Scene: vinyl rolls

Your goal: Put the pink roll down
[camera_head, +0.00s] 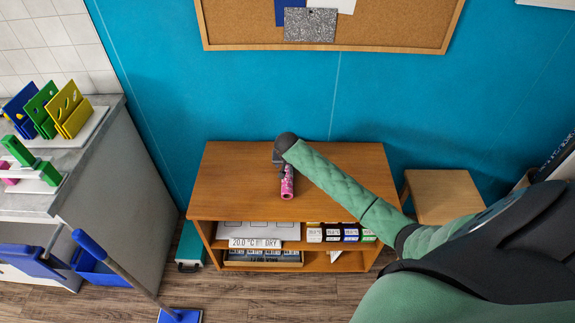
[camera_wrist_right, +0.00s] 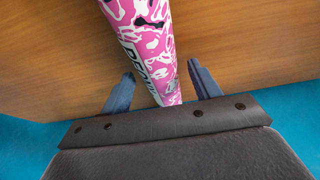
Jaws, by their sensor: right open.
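The pink roll (camera_head: 287,183) lies on top of the wooden cabinet (camera_head: 235,185), near its middle, with one end toward the front edge. In the right wrist view the pink roll (camera_wrist_right: 150,45) shows a pink, white and black pattern with a white lettered label. My right gripper (camera_head: 281,160) is over the far part of the roll. In the wrist view its two fingers (camera_wrist_right: 160,85) stand apart, one on each side of the roll, with gaps visible between them and it. The far end of the roll is hidden under the gripper. My left gripper is not in view.
The cabinet top is otherwise clear. Its shelves hold a sign (camera_head: 255,243) and small labelled boxes (camera_head: 333,233). A wooden stool (camera_head: 443,196) stands to the right. A grey counter (camera_head: 95,140) with coloured racks is at left. A corkboard (camera_head: 385,25) hangs on the blue wall behind.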

